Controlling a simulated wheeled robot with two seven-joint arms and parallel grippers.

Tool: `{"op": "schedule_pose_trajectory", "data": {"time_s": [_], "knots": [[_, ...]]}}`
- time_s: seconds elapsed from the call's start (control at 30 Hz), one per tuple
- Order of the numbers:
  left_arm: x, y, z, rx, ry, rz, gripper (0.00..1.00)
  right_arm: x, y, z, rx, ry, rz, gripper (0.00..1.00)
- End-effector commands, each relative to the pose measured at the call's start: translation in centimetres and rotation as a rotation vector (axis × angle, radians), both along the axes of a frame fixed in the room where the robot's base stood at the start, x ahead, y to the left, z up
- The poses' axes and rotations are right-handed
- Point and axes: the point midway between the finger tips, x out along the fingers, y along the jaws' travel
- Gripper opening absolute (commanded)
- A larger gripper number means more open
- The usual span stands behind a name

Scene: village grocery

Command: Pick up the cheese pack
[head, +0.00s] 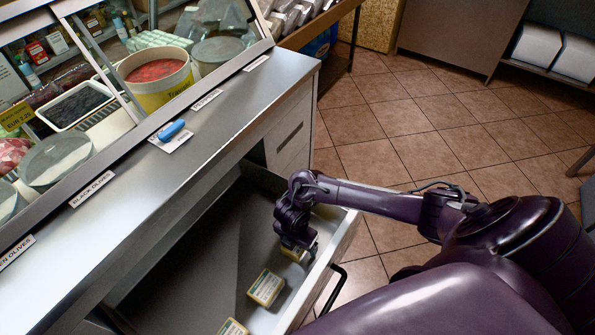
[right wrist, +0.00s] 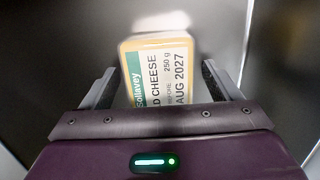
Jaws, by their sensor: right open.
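A cheese pack (right wrist: 158,62) with a cream, green and white label reading "cheese", 250 g and Aug 2027 lies between the fingers of my right gripper (right wrist: 160,80) in the right wrist view. The fingers are open, one on each side of the pack, and its near end is hidden by the gripper body. My left gripper is not in view.
The drawer's front wall and black handle (head: 333,288) are close to my right arm. The steel counter (head: 190,165) overhangs its left side.

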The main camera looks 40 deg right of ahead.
Motion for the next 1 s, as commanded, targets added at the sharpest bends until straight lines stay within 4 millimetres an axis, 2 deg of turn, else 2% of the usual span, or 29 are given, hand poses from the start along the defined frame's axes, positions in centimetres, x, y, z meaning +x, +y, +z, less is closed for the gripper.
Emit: {"op": "schedule_pose_trajectory", "data": {"time_s": [0.27,0.7,1.0], "knots": [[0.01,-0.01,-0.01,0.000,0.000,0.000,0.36,0.02,0.00,-0.04,0.000,0.000,0.000,0.84],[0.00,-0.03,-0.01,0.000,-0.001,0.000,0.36,0.05,0.02,0.00,0.000,-0.001,-0.001,0.28],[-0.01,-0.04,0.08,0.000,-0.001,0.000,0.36,0.06,0.04,0.31,0.001,-0.002,-0.001,0.28]]}}
